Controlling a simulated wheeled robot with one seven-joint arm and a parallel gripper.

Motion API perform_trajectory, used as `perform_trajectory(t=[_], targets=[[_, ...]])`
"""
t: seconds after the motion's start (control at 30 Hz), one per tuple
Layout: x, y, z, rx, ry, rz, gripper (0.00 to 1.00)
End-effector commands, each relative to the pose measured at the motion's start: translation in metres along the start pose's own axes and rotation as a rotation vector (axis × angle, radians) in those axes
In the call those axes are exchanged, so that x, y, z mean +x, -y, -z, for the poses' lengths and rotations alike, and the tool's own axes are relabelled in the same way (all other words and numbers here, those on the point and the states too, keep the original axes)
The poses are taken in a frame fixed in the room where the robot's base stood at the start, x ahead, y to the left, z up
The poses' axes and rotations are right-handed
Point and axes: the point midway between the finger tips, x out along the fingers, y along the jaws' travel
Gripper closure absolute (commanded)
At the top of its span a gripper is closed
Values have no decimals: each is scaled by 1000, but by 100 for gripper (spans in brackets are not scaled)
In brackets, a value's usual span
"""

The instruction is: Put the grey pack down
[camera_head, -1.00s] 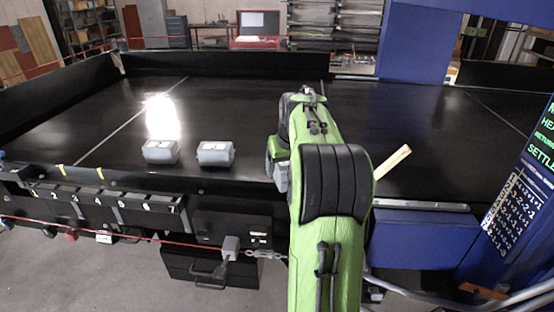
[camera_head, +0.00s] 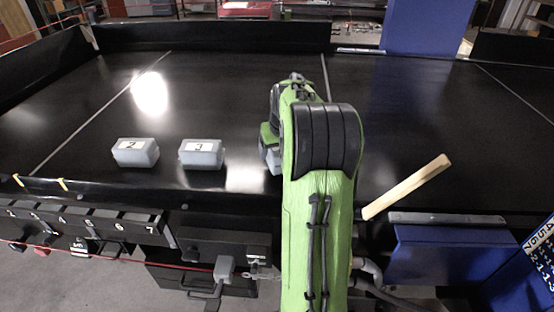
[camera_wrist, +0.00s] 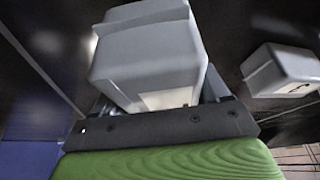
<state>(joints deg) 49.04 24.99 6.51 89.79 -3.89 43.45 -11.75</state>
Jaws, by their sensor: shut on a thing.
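My gripper (camera_wrist: 158,98) is shut on a grey pack (camera_wrist: 150,55), with a finger on either side of it in the wrist view. In the head view my green arm hides most of this pack, and a grey part of it (camera_head: 271,158) shows at the arm's left edge, over the black belt (camera_head: 215,95). I cannot tell whether it touches the belt. Two other grey packs with white labels stand on the belt to the left, pack 2 (camera_head: 135,153) and pack 3 (camera_head: 202,154). One other pack also shows at the right of the wrist view (camera_wrist: 282,72).
Numbered black bins (camera_head: 85,218) line the near left side. A blue box (camera_head: 455,250) is at the near right. The belt behind the packs is clear.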

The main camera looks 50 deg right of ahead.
Motion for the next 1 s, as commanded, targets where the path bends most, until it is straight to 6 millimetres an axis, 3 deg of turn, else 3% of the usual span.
perform_trajectory(t=[0.2,0.57,0.6,0.73,1.0], targets=[[31,0,-13,0,0,-1,80],[36,0,-15,0,-1,-1,80],[35,0,-15,0,1,0,19],[35,0,-15,0,1,0,0],[30,0,-13,1,1,0,0]])
